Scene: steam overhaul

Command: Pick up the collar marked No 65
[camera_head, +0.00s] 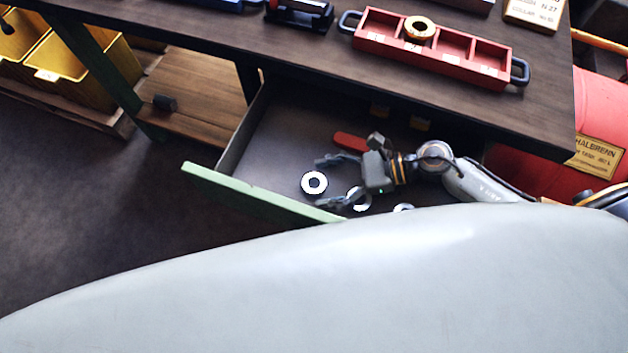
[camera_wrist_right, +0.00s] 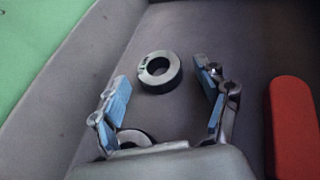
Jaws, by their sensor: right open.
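A steel ring-shaped collar (camera_head: 306,184) lies flat in the open drawer (camera_head: 270,130); no number on it is readable. It also shows in the right wrist view (camera_wrist_right: 166,84), near the fingertips. My right gripper (camera_head: 324,181) is open and empty; in its wrist view (camera_wrist_right: 160,72) the collar sits between and just beyond the blue-padded fingertips. A second ring (camera_head: 362,201) lies under the gripper and shows partly behind it in the wrist view (camera_wrist_right: 133,138). A third ring (camera_head: 404,207) is mostly hidden. My left gripper is not in view.
A red handle-like piece (camera_head: 349,142) lies in the drawer, right of the gripper in the wrist view (camera_wrist_right: 292,125). The drawer's green front (camera_head: 250,190) is close.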

